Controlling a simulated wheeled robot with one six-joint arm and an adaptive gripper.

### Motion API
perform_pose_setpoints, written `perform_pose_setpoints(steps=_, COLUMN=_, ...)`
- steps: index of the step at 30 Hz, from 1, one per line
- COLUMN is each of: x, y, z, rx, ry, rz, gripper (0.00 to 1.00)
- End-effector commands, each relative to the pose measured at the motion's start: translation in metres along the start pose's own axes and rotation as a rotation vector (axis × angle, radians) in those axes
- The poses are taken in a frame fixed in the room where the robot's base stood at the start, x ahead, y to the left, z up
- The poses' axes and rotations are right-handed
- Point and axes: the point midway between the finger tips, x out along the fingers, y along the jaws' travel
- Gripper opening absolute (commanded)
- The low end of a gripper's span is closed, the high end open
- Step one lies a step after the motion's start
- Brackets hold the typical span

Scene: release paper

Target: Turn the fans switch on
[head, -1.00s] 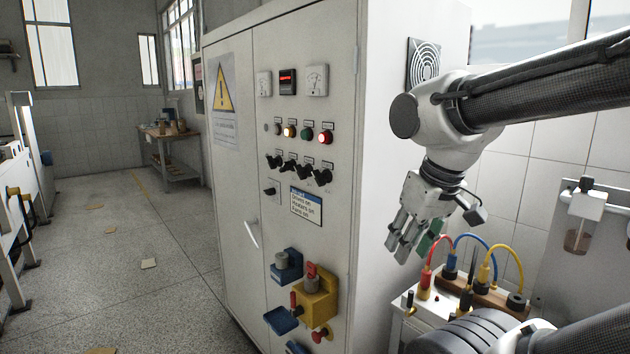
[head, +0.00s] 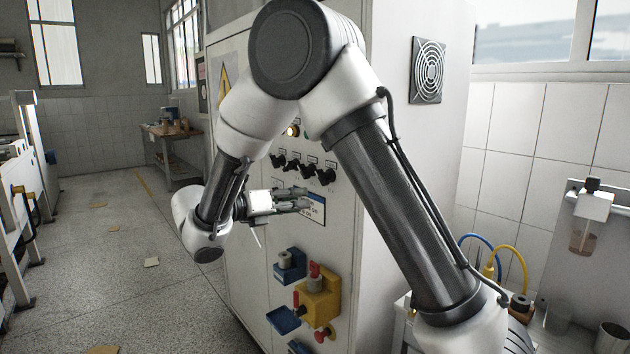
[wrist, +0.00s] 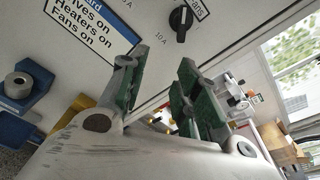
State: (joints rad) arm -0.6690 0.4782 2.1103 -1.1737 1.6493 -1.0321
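The fans switch (wrist: 182,18) is a black rotary knob beside a partly visible "Fans" label at the top of the wrist view. In the head view it appears to be the rightmost knob (head: 326,175) of the row on the cabinet. My gripper (wrist: 160,72) is open and empty, its green-padded fingers apart. The knob lies beyond the fingertips, not between them. In the head view my gripper (head: 303,200) is below the knob row, in front of the sign. Whether it touches the panel cannot be told.
The blue-edged sign (wrist: 85,28) reads "Heaters on, Fans on". Below it, a blue block (head: 290,266) and a yellow block (head: 318,300) stick out from the cabinet (head: 390,140). My arm hides the upper panel.

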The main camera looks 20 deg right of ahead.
Motion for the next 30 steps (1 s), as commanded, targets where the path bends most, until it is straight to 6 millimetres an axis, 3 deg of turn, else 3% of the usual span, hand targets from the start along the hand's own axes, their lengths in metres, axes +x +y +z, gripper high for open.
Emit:
perform_pose_setpoints(steps=2, x=-0.007, y=-0.003, z=0.025, rx=-0.088, ry=-0.079, rz=-0.014, gripper=0.32)
perform_pose_setpoints(steps=5, x=-0.011, y=-0.009, z=0.037, rx=-0.194, ry=-0.128, rz=-0.047, gripper=0.32)
perform_pose_setpoints(steps=11, x=0.002, y=-0.013, z=0.04, rx=-0.27, ry=-0.127, rz=-0.065, gripper=0.32)
perform_pose_setpoints(steps=22, x=0.059, y=-0.015, z=0.047, rx=-0.267, ry=-0.125, rz=-0.064, gripper=0.32)
perform_pose_setpoints(steps=30, x=0.068, y=-0.015, z=0.048, rx=-0.266, ry=-0.126, rz=-0.061, gripper=0.32)
